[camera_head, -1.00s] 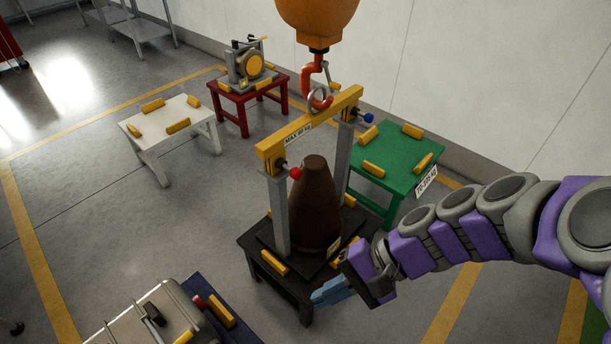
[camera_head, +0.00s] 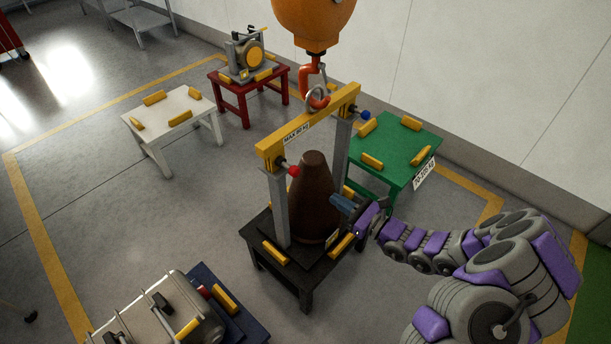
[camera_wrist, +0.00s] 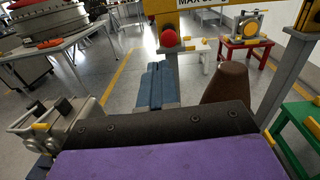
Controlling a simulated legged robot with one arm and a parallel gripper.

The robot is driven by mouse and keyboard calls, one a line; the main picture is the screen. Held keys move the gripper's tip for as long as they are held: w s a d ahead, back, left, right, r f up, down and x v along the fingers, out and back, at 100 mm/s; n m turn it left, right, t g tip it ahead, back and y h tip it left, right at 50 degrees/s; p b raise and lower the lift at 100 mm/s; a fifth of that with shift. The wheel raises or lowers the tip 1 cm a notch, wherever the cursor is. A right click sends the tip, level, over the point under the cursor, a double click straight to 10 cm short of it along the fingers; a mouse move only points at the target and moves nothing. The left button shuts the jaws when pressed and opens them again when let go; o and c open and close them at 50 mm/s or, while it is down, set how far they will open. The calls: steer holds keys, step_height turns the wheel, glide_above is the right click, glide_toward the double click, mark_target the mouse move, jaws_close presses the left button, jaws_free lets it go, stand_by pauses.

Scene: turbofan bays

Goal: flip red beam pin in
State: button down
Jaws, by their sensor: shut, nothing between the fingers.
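The red beam pin (camera_head: 294,171) is a red ball-ended knob at the near left end of the yellow lifting beam (camera_head: 270,150). It also shows in the wrist view as a red ball (camera_wrist: 169,39), beyond and a little above my gripper (camera_wrist: 157,72). My gripper has blue fingers, shut and empty. In the head view my gripper (camera_head: 336,201) is right of and below the red pin, beside the brown cone (camera_head: 312,200). It is apart from the pin. Whether the gripper touches the cone cannot be told. The blue pin (camera_head: 366,114) is at the beam's far end.
An orange hoist with a red hook (camera_head: 311,88) holds the beam's ring. Grey posts (camera_head: 281,215) flank the cone on a black table (camera_head: 262,270). Green (camera_head: 390,150), white (camera_head: 168,115) and red tables (camera_head: 237,92) stand around. A grey case (camera_head: 155,315) is at lower left.

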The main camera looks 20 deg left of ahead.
steer(key=shift+w+d+f+m+t+h, duration=0.15)
steer(key=shift+w+d+f+m+t, duration=0.1)
steer(key=shift+f, duration=0.15)
steer(key=shift+w+d+f+m+t+h, duration=0.15)
steer(key=shift+d+f+m, duration=0.1)
steer(key=shift+f, duration=0.15)
steer(key=shift+a, duration=0.1)
steer(key=b, duration=0.3)
glide_toward(298, 174)
steer(key=x, duration=0.6)
steer(key=shift+a, duration=0.1)
steer(key=shift+w+a, duration=0.25)
steer(key=shift+a, duration=0.1)
